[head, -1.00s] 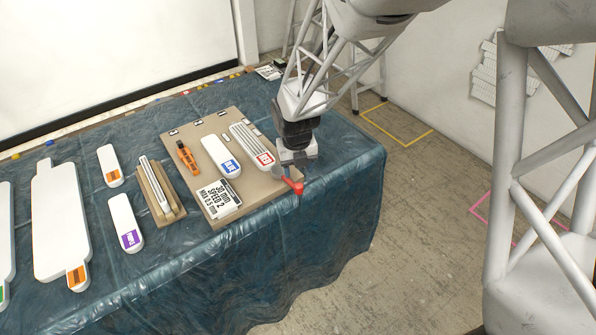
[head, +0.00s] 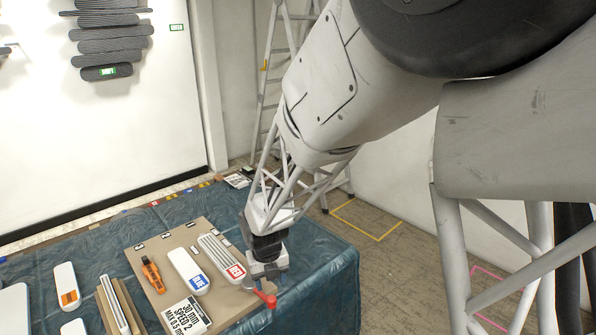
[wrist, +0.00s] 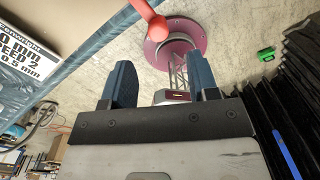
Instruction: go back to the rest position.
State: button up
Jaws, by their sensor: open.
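My gripper (head: 268,275) hangs at the end of my arm in the head view, beside the right edge of the tan board (head: 174,238) on the table. In the wrist view its two dark blue fingers (wrist: 162,64) stand wide apart with nothing between them. A red lever-like part (head: 268,299) shows just below the gripper in the head view. It also shows at the top of the wrist view (wrist: 150,15), beyond the fingers. I cannot tell whether it touches the gripper.
The blue-covered table (head: 325,275) holds the board with a white block with a blue label (head: 186,268), a ribbed block with a red label (head: 218,252), an orange tool (head: 152,273) and a printed card (head: 187,315). Dark reliefs (head: 112,45) hang on the wall. A ladder (head: 270,85) stands behind my arm.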

jog(key=s+d+r+m+t, duration=0.1)
jog(key=s+d+r+m, duration=0.4)
jog(key=d+r+m, duration=0.4)
jog(key=s+d+r+m, duration=0.4)
jog(key=d+r+m, duration=0.2)
jog(key=d+m, duration=0.4)
jog(key=s+d+r+m, duration=0.3)
jog(key=s+d+m, duration=0.1)
jog(key=s+m, duration=0.4)
jog(key=s+d+r+m+t, duration=0.1)
jog(key=s+d+r+m, duration=0.2)
jog(key=m, duration=1)
jog(key=s+d, duration=0.2)
jog(key=s, duration=0.2)
jog(key=shift+s+d+r+m, duration=0.25)
jog(key=shift+s+r+m, duration=0.05)
jog(key=shift+s, duration=0.1)
